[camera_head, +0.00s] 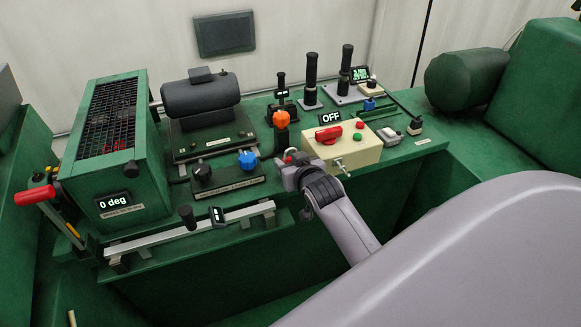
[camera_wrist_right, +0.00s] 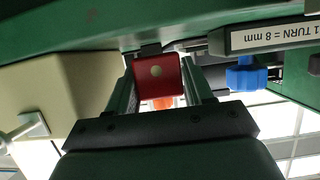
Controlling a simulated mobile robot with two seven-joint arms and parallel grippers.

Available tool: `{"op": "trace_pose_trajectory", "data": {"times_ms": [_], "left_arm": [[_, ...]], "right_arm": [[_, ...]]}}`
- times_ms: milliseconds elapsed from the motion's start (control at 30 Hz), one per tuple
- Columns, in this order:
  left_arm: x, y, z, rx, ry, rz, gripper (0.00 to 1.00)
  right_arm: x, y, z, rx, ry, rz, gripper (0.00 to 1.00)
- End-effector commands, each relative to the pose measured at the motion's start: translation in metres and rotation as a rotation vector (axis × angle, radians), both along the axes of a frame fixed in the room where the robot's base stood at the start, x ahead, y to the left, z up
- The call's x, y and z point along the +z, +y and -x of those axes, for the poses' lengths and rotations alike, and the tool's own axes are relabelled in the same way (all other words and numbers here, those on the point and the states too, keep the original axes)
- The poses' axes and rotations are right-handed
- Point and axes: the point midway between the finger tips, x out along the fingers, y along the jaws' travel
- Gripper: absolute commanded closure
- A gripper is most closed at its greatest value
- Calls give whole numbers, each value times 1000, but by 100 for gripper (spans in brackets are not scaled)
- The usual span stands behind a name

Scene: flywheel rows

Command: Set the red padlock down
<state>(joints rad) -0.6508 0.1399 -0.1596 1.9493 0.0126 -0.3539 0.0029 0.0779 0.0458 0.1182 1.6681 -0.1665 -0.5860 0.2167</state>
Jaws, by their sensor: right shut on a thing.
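The red padlock (camera_wrist_right: 156,84) sits between the fingers of my right gripper (camera_wrist_right: 165,92) in the right wrist view. It shows a red face with a pale round spot. In the head view, my right gripper (camera_head: 290,161) is at the bench's front edge, just left of the beige switch box (camera_head: 358,152). Only a little red of the padlock shows there. The padlock's shackle and underside are hidden, so I cannot tell whether it touches the bench. My left gripper is not in view.
The beige box has an OFF display, a red rotary handle (camera_head: 328,135) and a metal fitting (camera_head: 341,166) on its front. A slide rail (camera_head: 185,232) runs along the lower front.

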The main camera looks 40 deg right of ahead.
Motion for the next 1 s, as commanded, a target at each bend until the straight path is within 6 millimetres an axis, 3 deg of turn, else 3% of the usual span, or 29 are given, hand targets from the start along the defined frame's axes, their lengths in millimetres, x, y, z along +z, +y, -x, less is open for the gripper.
{"op": "trace_pose_trajectory", "data": {"times_ms": [100, 500, 533, 600, 1000], "left_arm": [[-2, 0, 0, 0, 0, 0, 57], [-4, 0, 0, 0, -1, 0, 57], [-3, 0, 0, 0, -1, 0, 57], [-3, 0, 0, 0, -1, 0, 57], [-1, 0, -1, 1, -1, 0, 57]], "right_arm": [[-12, 0, 0, 1, -2, -1, 80], [-16, 0, 0, 0, -3, 1, 80], [-16, 0, 0, 0, -1, 0, 42], [-16, 0, 0, 0, -1, 0, 23], [-12, 1, 2, 1, -1, 0, 23]]}}
